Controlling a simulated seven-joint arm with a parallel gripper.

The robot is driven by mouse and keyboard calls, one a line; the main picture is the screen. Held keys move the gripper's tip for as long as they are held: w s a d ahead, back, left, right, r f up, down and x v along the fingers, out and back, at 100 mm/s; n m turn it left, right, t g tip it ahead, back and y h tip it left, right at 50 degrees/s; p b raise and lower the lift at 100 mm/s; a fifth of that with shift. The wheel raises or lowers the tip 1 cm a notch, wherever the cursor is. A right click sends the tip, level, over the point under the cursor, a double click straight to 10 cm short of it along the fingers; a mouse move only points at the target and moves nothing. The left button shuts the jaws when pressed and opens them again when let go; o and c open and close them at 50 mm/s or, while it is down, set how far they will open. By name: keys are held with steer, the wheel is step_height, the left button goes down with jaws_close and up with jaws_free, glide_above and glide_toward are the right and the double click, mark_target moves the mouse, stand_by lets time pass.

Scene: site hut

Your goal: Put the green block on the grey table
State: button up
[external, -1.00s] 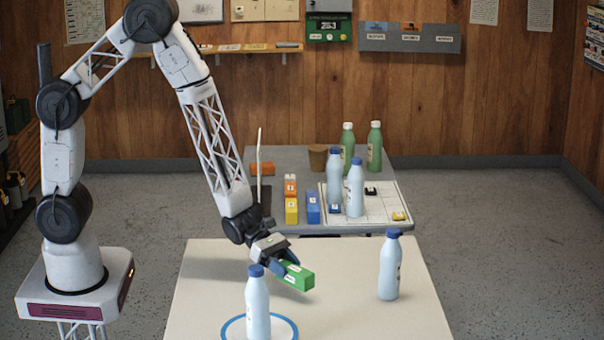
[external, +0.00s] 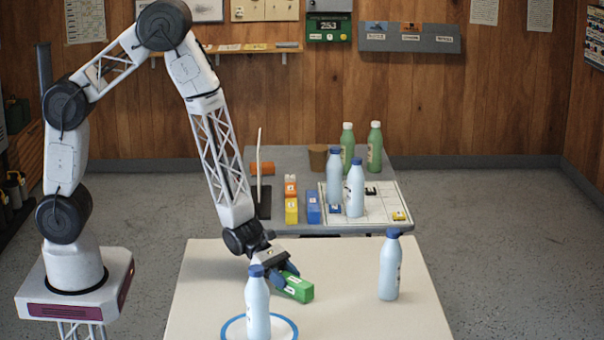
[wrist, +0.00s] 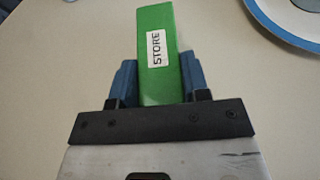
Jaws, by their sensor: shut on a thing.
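The green block (external: 298,288) has a white label, which reads STORE in the wrist view (wrist: 156,50). My gripper (external: 283,277) is shut on one end of it, with blue fingers on both sides in the wrist view (wrist: 160,82). The block is low over the cream table (external: 350,270); I cannot tell whether it touches the top. The grey table (external: 290,157) stands behind the cream table, further from the camera.
A blue-capped bottle (external: 257,308) stands on a blue-ringed disc (external: 290,330) just in front of my gripper. Another bottle (external: 389,268) stands to the right. The grey table holds coloured blocks (external: 291,205), bottles (external: 355,188), a white grid board (external: 380,213) and a thin upright rod (external: 259,165).

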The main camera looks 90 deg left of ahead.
steer(key=shift+f, duration=0.1)
steer(key=o, duration=1)
steer(key=shift+v, duration=6.05)
